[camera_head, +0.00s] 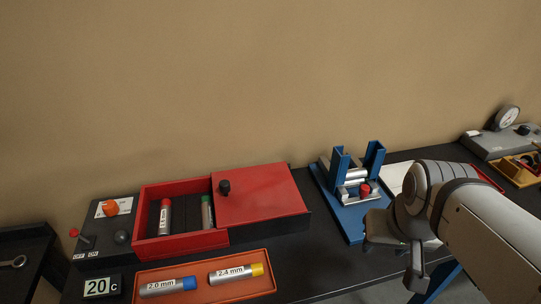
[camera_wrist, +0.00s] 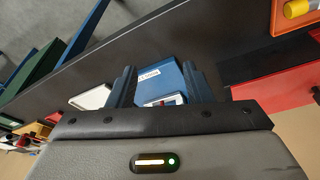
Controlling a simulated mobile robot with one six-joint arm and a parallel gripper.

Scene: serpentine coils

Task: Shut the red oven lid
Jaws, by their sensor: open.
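The red oven (camera_head: 150,245) stands at the left of the bench. Its flat red lid (camera_head: 262,200), with a black knob (camera_head: 224,187) near its left edge, sits over the right part. The left part of the oven is uncovered and shows a red-capped tube (camera_head: 165,217) and a partly hidden green-capped tube (camera_head: 207,212). My gripper (camera_head: 393,262) is well to the right of the oven, near the bench's front edge, touching nothing that I can see. In the wrist view its two fingers (camera_wrist: 160,85) are apart and empty.
An orange tray (camera_head: 205,293) with two labelled tubes lies in front of the oven. A blue roller fixture (camera_head: 345,200) stands between the oven and my arm.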

